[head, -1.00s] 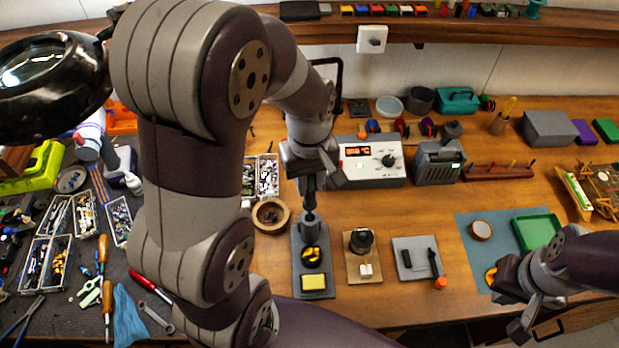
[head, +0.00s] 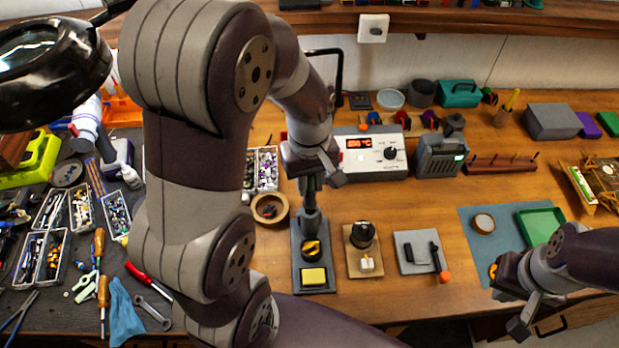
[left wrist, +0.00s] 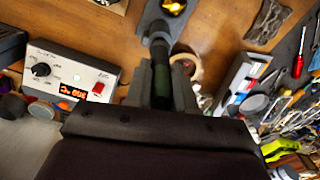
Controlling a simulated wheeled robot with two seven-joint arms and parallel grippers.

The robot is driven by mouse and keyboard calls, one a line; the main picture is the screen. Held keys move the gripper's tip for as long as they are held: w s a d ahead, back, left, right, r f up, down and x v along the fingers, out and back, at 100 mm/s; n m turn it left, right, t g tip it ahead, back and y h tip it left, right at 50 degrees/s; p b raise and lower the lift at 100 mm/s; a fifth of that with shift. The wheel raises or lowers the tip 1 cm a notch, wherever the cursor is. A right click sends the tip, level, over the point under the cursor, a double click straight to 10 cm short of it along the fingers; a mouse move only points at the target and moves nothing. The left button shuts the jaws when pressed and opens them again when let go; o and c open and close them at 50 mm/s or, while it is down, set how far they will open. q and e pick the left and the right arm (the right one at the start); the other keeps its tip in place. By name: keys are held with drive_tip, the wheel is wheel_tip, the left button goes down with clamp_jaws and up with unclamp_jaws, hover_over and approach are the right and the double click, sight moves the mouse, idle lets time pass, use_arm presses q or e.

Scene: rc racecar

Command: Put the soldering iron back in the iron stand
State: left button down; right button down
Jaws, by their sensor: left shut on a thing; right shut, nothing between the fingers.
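The iron stand (head: 299,284) is a grey base with a yellow sponge (head: 313,277) at its front and a grey holder (head: 310,223) at its back. My left gripper (head: 314,182) is directly above the holder, shut on the soldering iron's dark handle (head: 309,199). In the left wrist view the dark green handle (left wrist: 161,78) runs between the fingers and lines up with the grey holder (left wrist: 160,32). The iron's tip is hidden, and how deep it sits in the holder cannot be told. My right gripper (head: 511,307) is shut and empty at the right front.
The soldering station (head: 371,155) with a lit red display stands behind the stand.

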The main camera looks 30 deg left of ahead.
use_arm(q)
drive_tip(key=shift+f+b, duration=0.65)
drive_tip(key=shift+f, duration=0.4)
drive_tip(key=shift+c, duration=2.4)
unclamp_jaws()
drive_tip(key=shift+r, duration=0.1)
wheel_tip(320, 180, up, 9)
drive_tip(key=p, duration=0.9)
